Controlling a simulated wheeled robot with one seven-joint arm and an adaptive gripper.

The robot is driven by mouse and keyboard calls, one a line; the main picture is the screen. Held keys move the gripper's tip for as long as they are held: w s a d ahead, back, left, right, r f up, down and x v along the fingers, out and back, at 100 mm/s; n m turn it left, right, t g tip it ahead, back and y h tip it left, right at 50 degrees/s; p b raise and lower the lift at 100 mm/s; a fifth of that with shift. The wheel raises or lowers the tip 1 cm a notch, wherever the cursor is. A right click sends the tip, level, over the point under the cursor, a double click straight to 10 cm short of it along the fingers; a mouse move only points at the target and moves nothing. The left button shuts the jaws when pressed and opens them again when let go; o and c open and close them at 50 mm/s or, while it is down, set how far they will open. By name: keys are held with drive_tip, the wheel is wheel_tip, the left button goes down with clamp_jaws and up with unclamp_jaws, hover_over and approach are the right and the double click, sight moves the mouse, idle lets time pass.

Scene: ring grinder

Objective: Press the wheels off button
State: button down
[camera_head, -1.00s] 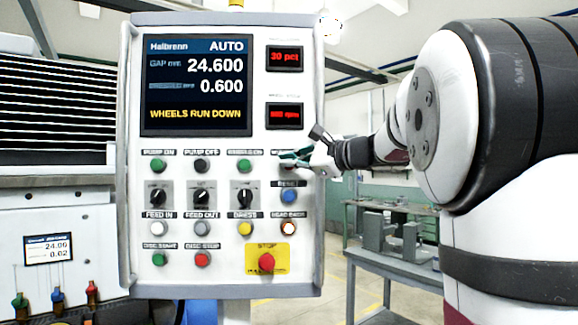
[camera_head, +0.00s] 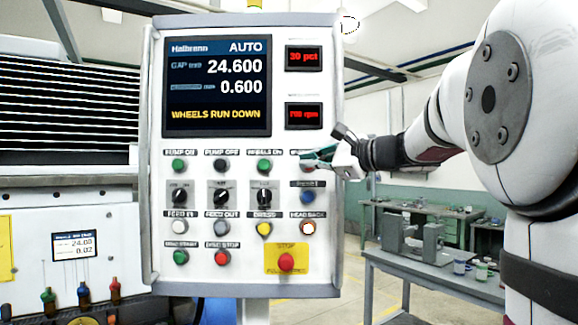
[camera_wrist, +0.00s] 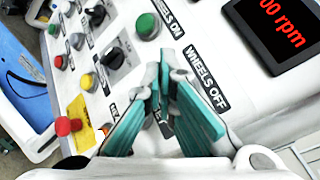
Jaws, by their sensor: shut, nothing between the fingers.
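The control panel (camera_head: 200,272) faces me, with a WHEELS OFF label (camera_wrist: 207,79) in the wrist view. My gripper (camera_head: 309,159) comes in from the right with its teal fingers shut and empty. In the wrist view its fingertips (camera_wrist: 161,88) are beside that label, over the spot where the wheels off button sits. The button is almost wholly hidden behind the fingers, so I cannot tell whether they touch it or whether it is pressed in. The screen (camera_head: 217,88) reads AUTO and, in yellow, WHEELS RUN DOWN.
The green wheels on button (camera_head: 264,165) is just left of my fingers. A blue button (camera_head: 308,197) is below them. The red stop button (camera_head: 286,262) on its yellow plate is at the lower right. A grey bench (camera_head: 420,262) stands behind, right of the panel.

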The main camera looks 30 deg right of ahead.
drive_tip(key=s+a, duration=0.2)
drive_tip(key=s, duration=0.1)
drive_tip(key=shift+s+a, duration=0.1)
drive_tip(key=shift+s, duration=0.15)
idle(0.7)
